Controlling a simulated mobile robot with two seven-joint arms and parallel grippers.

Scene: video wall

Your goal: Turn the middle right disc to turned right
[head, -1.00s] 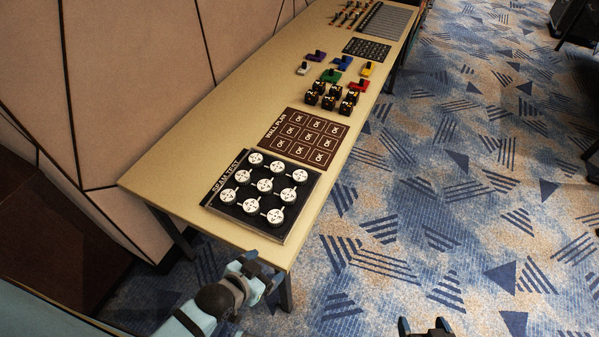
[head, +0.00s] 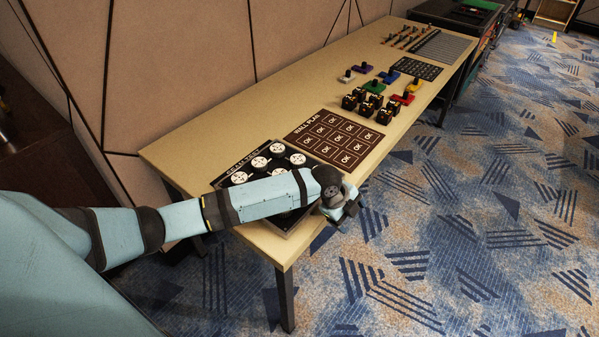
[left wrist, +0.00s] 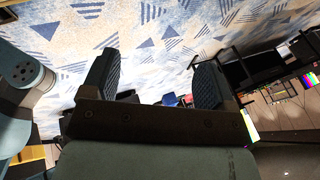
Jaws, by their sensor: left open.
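The black SEAM TEST board (head: 235,165) lies at the near end of the table, with several white discs on it. Going by the label's reading direction, the middle right disc (head: 298,158) is at the far end of the second row; its mark is too small to read. My left forearm crosses above the board and hides its nearer discs. My left gripper (head: 345,207) is past the board's right side, near the table edge. In the left wrist view the left gripper (left wrist: 152,58) is open and empty. My right gripper is not in view.
The WALL PLAN panel (head: 333,138) lies just beyond the board. Black blocks (head: 365,103) and coloured pieces (head: 388,76) stand farther along the table (head: 225,120). A panelled wall (head: 190,60) runs behind; open carpet (head: 440,240) is at right.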

